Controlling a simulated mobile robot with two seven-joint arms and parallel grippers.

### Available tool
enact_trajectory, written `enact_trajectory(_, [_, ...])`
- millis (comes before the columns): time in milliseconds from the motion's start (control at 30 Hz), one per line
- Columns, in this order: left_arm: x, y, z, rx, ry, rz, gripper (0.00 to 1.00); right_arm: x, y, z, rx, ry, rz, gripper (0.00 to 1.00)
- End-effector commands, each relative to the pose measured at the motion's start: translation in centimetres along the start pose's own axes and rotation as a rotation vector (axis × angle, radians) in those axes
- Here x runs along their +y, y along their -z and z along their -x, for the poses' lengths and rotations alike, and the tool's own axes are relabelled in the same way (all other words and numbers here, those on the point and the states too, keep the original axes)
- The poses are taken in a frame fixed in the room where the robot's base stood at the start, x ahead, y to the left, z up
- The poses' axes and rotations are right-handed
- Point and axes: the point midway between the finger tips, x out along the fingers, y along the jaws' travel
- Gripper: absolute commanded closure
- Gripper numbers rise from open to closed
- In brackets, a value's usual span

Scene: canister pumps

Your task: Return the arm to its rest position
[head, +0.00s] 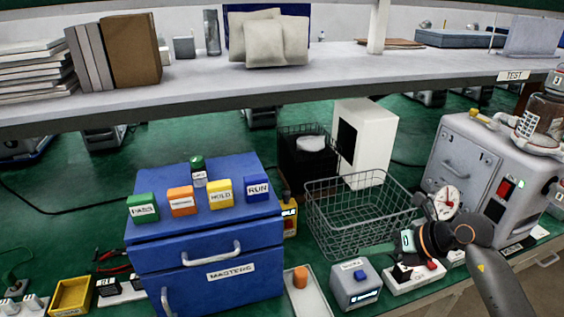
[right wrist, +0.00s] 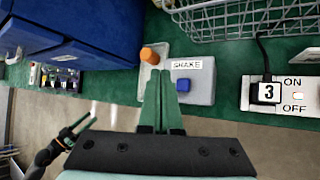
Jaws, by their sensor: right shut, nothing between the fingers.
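My right arm comes in from the right in the head view. Its gripper (head: 375,249) hangs in front of the wire basket, above the small grey box with a blue button. In the right wrist view its green fingers (right wrist: 161,105) are closed together with nothing between them. They point toward the grey SHAKE box (right wrist: 192,88) and the orange cap (right wrist: 149,55) but appear apart from both. What looks like my left gripper (right wrist: 72,134) shows small at the lower left of the right wrist view; its jaw state is unclear. It is out of the head view.
A blue drawer cabinet (head: 205,255) carries several coloured blocks. The wire basket (head: 360,205) stands behind my right gripper. A grey machine (head: 470,165) is at the right, with a power switch strip (head: 415,274) in front. A shelf (head: 330,75) spans above. Open floor (right wrist: 220,130) lies before the bench.

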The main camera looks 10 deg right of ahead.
Motion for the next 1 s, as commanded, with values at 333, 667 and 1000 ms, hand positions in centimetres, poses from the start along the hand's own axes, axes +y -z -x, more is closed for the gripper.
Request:
enact_trajectory(333, [0.0,0.0,0.0,0.000,0.000,0.000,0.40,9.3,3.6,-3.2,-0.096,-0.520,-0.284,1.00])
enact_trajectory(667, [0.0,0.0,0.0,0.000,0.000,0.000,0.40,9.0,5.2,-3.8,-0.359,-0.909,-1.229,1.00])
enact_trajectory(1000, [0.0,0.0,0.0,0.000,0.000,0.000,0.40,0.4,21.5,-10.6,-0.462,-0.518,-2.369,1.00])
